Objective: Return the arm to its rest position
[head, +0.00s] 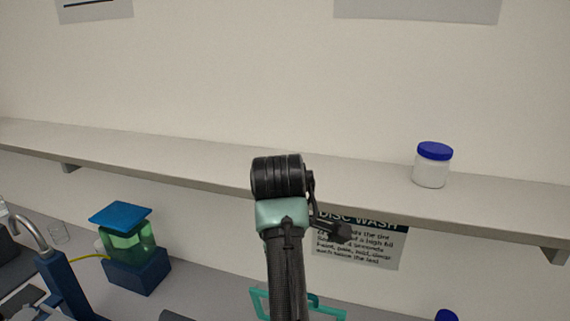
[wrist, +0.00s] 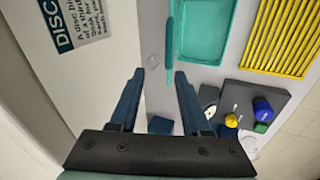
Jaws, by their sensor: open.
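My gripper (wrist: 159,74) shows in the wrist view with its two dark blue fingers spread apart and nothing between them. The fingers point over the grey bench, towards a teal tray at the top of the view. In the head view my arm rises from the bottom centre and bends at a black joint in front of the wall shelf. The gripper's fingers cannot be made out in the head view.
A white jar with a blue lid (head: 432,166) stands on the shelf (head: 360,176). A DISC WASH sign (head: 370,245) hangs below. A green container on a blue base (head: 137,268) is at left. The wrist view shows the teal tray (wrist: 181,57) and a yellow rack (wrist: 282,38).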

